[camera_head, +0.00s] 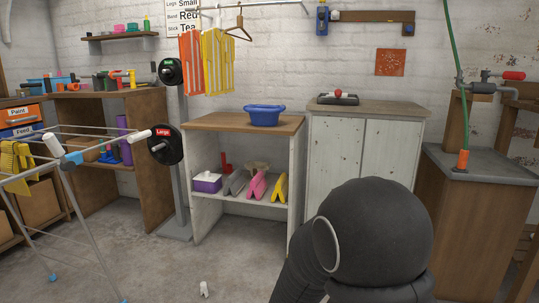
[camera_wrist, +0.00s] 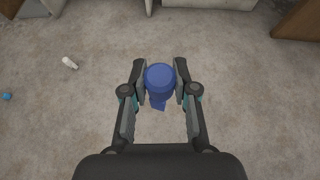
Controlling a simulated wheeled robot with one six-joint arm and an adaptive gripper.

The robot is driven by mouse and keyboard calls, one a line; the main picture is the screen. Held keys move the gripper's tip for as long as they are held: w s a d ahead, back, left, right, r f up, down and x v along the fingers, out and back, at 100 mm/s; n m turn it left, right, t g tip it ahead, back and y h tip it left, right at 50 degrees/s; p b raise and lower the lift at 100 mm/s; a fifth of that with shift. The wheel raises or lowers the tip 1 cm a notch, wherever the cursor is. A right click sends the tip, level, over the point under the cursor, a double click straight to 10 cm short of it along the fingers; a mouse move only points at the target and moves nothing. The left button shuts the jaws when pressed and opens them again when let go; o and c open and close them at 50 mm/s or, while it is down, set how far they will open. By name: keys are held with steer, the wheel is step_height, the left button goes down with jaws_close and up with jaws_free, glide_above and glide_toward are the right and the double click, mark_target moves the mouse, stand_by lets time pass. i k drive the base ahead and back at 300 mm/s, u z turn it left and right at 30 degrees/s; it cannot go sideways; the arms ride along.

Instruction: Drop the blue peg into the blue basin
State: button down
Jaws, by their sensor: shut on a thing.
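In the wrist view my gripper (camera_wrist: 160,84) is shut on the blue peg (camera_wrist: 160,77), which shows as a round blue top with a narrower part below it. Grey floor lies behind the peg in that view. The blue basin (camera_head: 264,115) stands upright on the wooden top of the low shelf unit in the head view, apart from my gripper. My gripper and the peg are not visible in the head view; a dark link of my arm fills the lower right there. The basin does not show in the wrist view.
The shelf unit's top (camera_head: 215,122) is bare around the basin. A white cabinet (camera_head: 362,155) with a dark device (camera_head: 338,100) on it adjoins at right. A drying rack (camera_head: 85,160) stands at left. A small white object (camera_head: 204,289) lies on the floor.

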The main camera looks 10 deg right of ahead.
mark_target(271, 124)
steer(key=u, duration=1.25)
steer(key=i, duration=2)
steer(key=z, duration=0.65)
